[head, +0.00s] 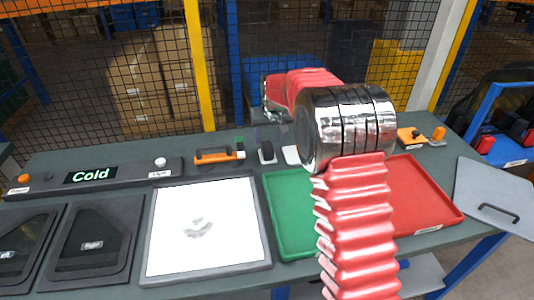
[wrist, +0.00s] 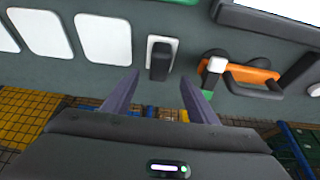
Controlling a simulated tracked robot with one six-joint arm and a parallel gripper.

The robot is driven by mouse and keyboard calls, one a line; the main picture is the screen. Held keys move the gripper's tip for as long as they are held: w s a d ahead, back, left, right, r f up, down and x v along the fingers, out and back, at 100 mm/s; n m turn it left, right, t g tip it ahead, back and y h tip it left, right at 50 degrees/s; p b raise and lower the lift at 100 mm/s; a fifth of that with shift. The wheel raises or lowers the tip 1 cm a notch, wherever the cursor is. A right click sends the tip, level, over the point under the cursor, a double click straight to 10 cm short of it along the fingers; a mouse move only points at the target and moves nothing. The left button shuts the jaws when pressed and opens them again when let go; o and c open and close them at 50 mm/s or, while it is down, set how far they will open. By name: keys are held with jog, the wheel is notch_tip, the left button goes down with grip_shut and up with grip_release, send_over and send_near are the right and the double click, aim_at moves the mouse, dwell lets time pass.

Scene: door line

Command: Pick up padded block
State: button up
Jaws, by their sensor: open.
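A dark, upright block (wrist: 158,62) with a pale backing or base around it sits on the grey bench top in the wrist view; it looks like the padded block. In the head view a small dark block (head: 267,152) stands at the bench's back part, right of an orange-handled tool. My gripper (wrist: 160,78) is open, with two purple-grey fingers pointing at the block. The block's near end appears between the fingertips, with gaps on both sides; I cannot tell the remaining distance. In the head view my gripper is mostly hidden behind my arm.
The orange-handled tool (wrist: 250,75) lies close to the block, on the right in the wrist view. White pads (wrist: 102,38) lie on its other side. Green (head: 287,215) and red (head: 425,195) trays and a white-surfaced panel (head: 205,225) lie in front. Mesh fencing stands behind.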

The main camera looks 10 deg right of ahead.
aim_at(268, 146)
jog(key=shift+x, duration=1.3)
jog(key=shift+x, duration=2.6)
jog(key=shift+s, duration=0.1)
jog(key=c, duration=1.2)
jog(key=shift+o, duration=0.2)
notch_tip(268, 146, up, 10)
